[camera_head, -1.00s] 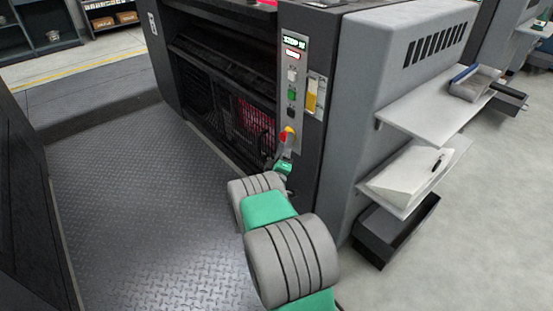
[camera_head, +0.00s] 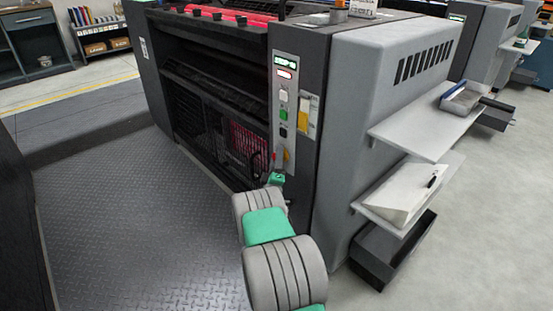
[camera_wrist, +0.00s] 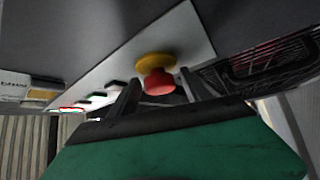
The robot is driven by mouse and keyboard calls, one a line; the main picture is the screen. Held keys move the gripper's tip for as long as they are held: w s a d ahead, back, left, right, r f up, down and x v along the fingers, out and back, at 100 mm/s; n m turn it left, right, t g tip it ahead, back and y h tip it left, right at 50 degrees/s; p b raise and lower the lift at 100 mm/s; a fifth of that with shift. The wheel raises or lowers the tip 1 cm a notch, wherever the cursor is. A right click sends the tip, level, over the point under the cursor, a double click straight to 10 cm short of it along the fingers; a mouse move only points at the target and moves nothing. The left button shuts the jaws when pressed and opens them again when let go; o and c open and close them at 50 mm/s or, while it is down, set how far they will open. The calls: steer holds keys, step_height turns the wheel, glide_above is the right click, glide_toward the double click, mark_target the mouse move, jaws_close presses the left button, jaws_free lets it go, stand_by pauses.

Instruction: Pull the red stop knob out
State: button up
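The red stop knob (camera_wrist: 159,82) sits on a yellow collar (camera_wrist: 155,62) on a light panel (camera_wrist: 185,35) in the wrist view. My gripper (camera_wrist: 160,80) is open, with one dark finger on each side of the knob. A gap shows between the knob and each finger, so neither seems to touch it. In the head view, my gripper (camera_head: 277,166) is at the lower part of the control panel (camera_head: 301,62). There, the arm end partly hides the knob and its collar.
A white, a green (camera_head: 283,114) and a black button sit above the knob, below a lit display (camera_head: 285,60). A dark barred opening (camera_head: 240,140) lies left of the panel. Shelves (camera_head: 425,125) stick out at the right. The metal plate floor (camera_head: 110,220) is clear.

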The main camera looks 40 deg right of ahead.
jaws_close()
stand_by(0.4)
stand_by(0.4)
